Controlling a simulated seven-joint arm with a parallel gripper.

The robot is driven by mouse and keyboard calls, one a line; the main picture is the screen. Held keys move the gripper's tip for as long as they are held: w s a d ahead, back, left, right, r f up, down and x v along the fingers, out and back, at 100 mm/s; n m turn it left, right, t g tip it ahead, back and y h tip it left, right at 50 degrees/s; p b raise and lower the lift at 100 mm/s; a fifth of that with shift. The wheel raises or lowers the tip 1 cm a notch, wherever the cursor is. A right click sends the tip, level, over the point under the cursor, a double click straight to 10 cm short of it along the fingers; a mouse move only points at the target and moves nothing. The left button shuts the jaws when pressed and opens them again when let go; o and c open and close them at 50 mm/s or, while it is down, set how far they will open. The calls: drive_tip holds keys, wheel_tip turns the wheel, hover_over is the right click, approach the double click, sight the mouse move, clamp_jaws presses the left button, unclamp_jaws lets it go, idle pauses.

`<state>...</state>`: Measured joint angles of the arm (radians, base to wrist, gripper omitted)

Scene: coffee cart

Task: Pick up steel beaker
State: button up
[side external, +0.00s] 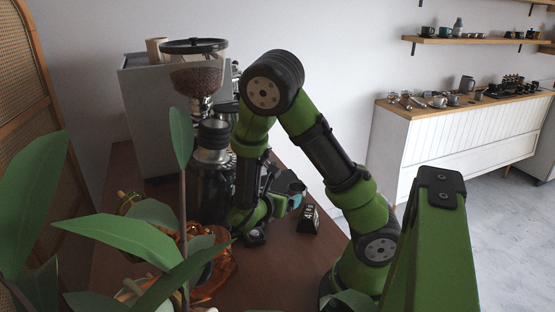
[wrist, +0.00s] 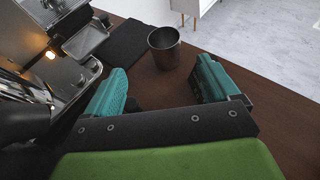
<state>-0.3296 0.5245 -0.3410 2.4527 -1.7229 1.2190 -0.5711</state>
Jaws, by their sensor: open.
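The steel beaker (wrist: 164,50) stands upright on the brown wooden cart top in the wrist view, at the top middle. It is a dark grey, open-topped metal cup. My gripper (wrist: 160,80) has two teal fingers, spread wide apart and empty. The beaker is beyond the fingertips, between their lines, and not touched by either. In the side view my gripper (side external: 290,190) is low over the cart, partly hidden by my wrist. I cannot make out the beaker in that view.
The coffee machine (wrist: 45,20) stands left of the beaker, with a dark mat (wrist: 118,48) between. The side view shows a grinder (side external: 196,80), a small black device with white marks (side external: 307,219) on the cart, and plant leaves (side external: 140,240) in front. Bare cart top (wrist: 270,100) lies to the right.

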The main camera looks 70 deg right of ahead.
approach(300, 187)
drive_tip(key=shift+w+d+f, duration=0.15)
drive_tip(key=shift+d+f, duration=0.1)
drive_tip(key=shift+d, duration=0.2)
drive_tip(key=shift+w+d+f, duration=0.15)
drive_tip(key=shift+d+f, duration=0.05)
drive_tip(key=shift+d, duration=0.3)
drive_tip(key=shift+s+x, duration=0.15)
drive_tip(key=shift+x, duration=1.2)
drive_tip(key=shift+s+x, duration=0.1)
drive_tip(key=shift+x, duration=1.25)
drive_tip(key=shift+c, duration=0.3)
drive_tip(key=c, duration=1)
drive_tip(key=shift+c, duration=0.2)
drive_tip(key=shift+r, duration=0.1)
